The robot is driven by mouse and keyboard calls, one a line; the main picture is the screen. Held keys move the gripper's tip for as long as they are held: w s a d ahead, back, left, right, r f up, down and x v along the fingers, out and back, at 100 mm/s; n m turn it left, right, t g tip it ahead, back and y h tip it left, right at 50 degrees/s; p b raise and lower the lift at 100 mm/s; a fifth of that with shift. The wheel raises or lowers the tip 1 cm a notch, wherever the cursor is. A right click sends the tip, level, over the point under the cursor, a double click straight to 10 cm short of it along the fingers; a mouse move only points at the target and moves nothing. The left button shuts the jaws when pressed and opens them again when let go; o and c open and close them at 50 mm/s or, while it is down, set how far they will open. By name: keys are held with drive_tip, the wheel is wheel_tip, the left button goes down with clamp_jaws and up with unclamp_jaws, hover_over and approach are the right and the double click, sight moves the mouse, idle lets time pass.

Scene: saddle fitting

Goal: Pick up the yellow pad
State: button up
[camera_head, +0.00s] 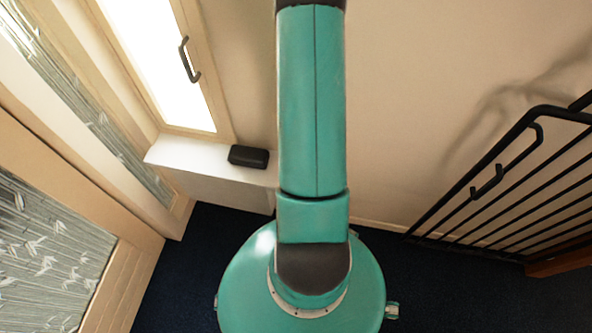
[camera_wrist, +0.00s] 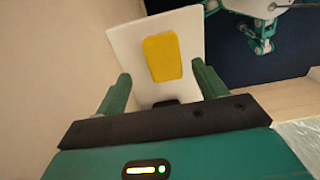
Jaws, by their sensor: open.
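The yellow pad (camera_wrist: 162,58) shows in the wrist view, lying flat on a white panel-like surface (camera_wrist: 125,45). My gripper (camera_wrist: 160,88) is open, with one green finger at the left and one at the right. The pad lies beyond the fingertips, roughly in line with the gap between them, and nothing is held. I cannot tell the exact distance to it. The pad and the gripper do not show in the head view, where my teal arm covers the middle.
In the head view a white ledge (camera_head: 178,152) under the bright window holds a black box-shaped object (camera_head: 248,157). A black metal railing (camera_head: 500,185) stands at the right. The dark blue floor (camera_head: 440,290) is clear between the railing and my body.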

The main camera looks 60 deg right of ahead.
drive_tip(key=shift+s+a+f, duration=0.1)
drive_tip(key=shift+a+f, duration=0.05)
drive_tip(key=shift+f, duration=1.25)
drive_tip(key=shift+a+f, duration=0.1)
drive_tip(key=shift+f, duration=1.25)
drive_tip(key=c, duration=1.1)
